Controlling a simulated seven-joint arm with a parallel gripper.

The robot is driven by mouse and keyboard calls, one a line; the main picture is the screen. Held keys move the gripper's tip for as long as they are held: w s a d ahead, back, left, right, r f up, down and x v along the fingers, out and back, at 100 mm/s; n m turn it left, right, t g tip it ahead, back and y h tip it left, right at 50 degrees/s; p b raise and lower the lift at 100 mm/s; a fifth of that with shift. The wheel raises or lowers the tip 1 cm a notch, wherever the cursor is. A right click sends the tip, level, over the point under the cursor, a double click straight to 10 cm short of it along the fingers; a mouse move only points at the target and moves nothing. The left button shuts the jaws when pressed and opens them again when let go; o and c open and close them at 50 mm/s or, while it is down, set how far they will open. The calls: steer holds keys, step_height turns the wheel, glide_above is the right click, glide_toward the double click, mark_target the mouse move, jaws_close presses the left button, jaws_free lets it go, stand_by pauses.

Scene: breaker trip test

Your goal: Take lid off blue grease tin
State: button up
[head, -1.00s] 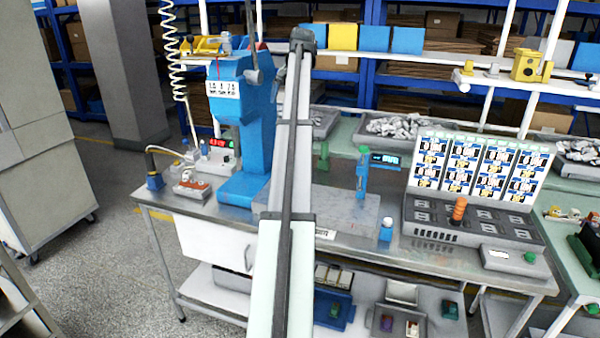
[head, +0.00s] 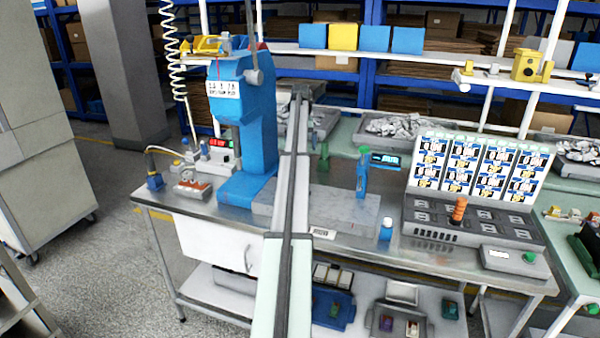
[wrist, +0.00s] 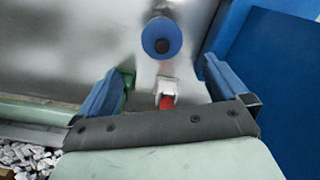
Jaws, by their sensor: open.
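In the wrist view a round blue thing with a dark knob in its middle (wrist: 161,40) stands on the grey metal surface beyond my fingertips. It looks like the lidded grease tin, but I cannot be sure. My gripper (wrist: 160,80) is open, with one blue finger on each side and nothing held between them. The blue round thing is apart from both fingers. In the head view my arm hides this spot, and my fingers do not show clearly. A small blue container with a pale top (head: 386,229) stands at the bench's front edge.
A white piece with a red part (wrist: 167,95) lies between my fingers' lines, with a green thing (wrist: 128,79) by the left finger. A blue press (head: 245,130) stands left of my arm. A breaker test panel (head: 470,220) stands to the right.

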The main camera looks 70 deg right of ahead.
step_height(320, 180, down, 10)
steer(key=shift+w+r, duration=0.15)
stand_by(0.5)
steer(key=shift+c, duration=0.5)
steer(key=c, duration=0.9)
